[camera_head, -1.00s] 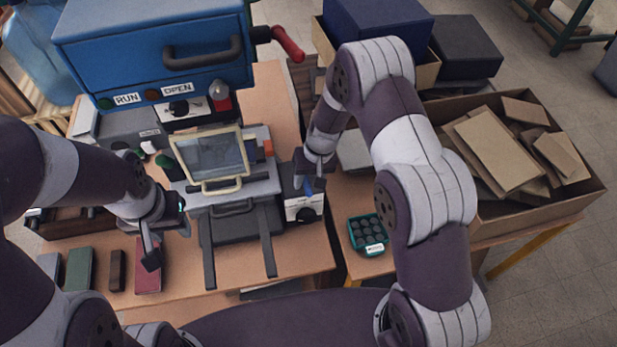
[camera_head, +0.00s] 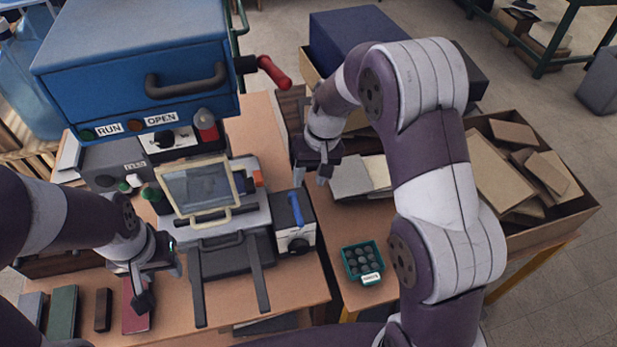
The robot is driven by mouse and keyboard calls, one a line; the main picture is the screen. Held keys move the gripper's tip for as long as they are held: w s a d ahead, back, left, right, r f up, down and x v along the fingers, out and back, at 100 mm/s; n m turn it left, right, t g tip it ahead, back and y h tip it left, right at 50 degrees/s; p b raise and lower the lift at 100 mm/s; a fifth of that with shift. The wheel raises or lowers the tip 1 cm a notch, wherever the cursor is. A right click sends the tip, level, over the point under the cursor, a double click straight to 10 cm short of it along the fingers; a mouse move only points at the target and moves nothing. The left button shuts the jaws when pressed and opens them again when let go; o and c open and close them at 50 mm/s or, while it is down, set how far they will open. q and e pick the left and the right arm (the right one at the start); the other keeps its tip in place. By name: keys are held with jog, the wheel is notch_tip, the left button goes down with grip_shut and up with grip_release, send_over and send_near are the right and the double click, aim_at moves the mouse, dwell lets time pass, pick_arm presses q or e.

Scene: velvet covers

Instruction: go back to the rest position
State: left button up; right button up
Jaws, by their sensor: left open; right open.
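My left gripper (camera_head: 157,285) is open and empty. It hangs over the front left of the table, close above a dark red cover (camera_head: 135,308). My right gripper (camera_head: 313,174) is open and empty. It is raised above the right side of the machine, apart from the small white box with a blue lever (camera_head: 293,222). A machine with a tilted clear window in a cream frame (camera_head: 196,190) stands in the middle of the table.
A blue press with a dark handle (camera_head: 140,60) and red crank stands behind. A teal tray (camera_head: 362,262) sits on the right table. A cardboard box of brown boards (camera_head: 590,205) is at the far right.

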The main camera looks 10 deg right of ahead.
jog(key=shift+w, duration=0.1)
jog(key=s+d+r+h, duration=0.1)
jog(key=s+d, duration=0.2)
jog(key=s, duration=0.5)
jog(key=s+d+r+t+h, duration=0.1)
jog(key=s+d+r, duration=0.1)
jog(key=s, duration=0.7)
jog(key=shift+d, duration=0.4)
jog(key=shift+w, duration=0.1)
dwell(0.4)
